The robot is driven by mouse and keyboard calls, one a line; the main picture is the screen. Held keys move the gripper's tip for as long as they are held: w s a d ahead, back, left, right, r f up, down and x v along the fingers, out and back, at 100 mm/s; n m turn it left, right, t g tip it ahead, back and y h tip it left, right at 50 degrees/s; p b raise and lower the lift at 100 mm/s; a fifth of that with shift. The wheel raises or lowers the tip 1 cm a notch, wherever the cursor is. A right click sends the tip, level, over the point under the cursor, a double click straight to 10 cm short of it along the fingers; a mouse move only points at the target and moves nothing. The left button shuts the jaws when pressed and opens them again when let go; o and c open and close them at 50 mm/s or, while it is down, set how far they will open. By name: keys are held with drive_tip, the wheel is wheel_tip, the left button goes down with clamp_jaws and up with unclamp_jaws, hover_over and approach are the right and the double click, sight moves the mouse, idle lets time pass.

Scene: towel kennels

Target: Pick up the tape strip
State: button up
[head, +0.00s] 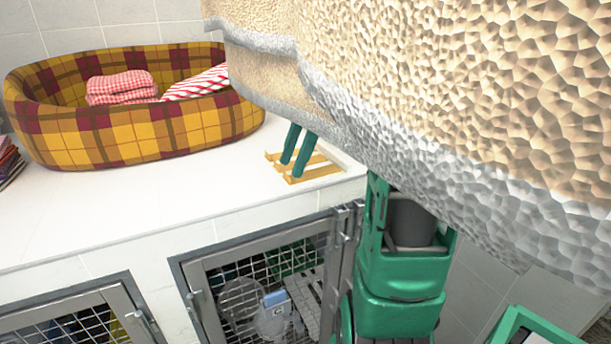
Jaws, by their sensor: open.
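Several yellow strips (314,173) lie flat on the white counter near its front right edge; they look like tape, but I cannot tell whether they are one piece or separate ones. My gripper (291,168) shows as two teal fingers pointing down over these strips. The fingers are apart, with a gap between them, and nothing shows held. Their tips look close to the strips, but I cannot tell whether they touch. My large arm covers the upper right of the view and hides the upper part of the gripper.
A yellow plaid pet bed (130,138) holding a folded red checked towel (120,86) and a red-striped cloth (195,86) stands left of my gripper. Mesh kennel doors (265,285) are below the counter. A green cart (400,275) stands right. The counter's front left (100,215) is clear.

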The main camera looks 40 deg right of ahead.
drive_tip(key=shift+x, duration=1.2)
drive_tip(key=c, duration=0.5)
drive_tip(key=shift+r, duration=0.1)
